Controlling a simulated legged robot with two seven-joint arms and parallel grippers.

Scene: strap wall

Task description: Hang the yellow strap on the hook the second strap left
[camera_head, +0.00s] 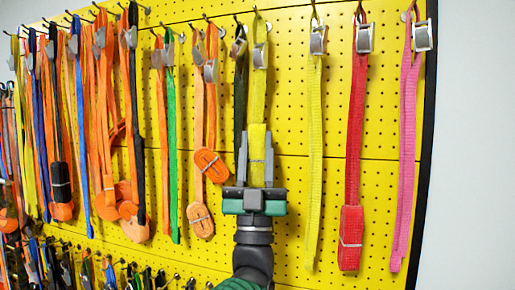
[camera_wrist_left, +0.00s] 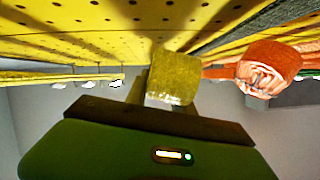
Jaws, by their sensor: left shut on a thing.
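The yellow strap (camera_head: 258,95) runs down the yellow pegboard from just below a hook (camera_head: 256,12) to a folded bundle at its lower end. Its metal buckle (camera_head: 260,57) is near the top. I cannot tell whether its top loop is on that hook. My left gripper (camera_head: 256,158) is shut on the bundle from below, one finger on each side. The bundle (camera_wrist_left: 174,78) also shows in the left wrist view, above the gripper's palm. A dark green strap (camera_head: 240,95) hangs close on the left, partly behind my left finger. My right gripper is not in view.
To the right hang another yellow strap (camera_head: 314,150), a red strap (camera_head: 356,130) and a pink strap (camera_head: 407,150). To the left hang orange straps (camera_head: 198,110), a green strap (camera_head: 171,130) and several more. Small items fill a lower row. The white wall at right is bare.

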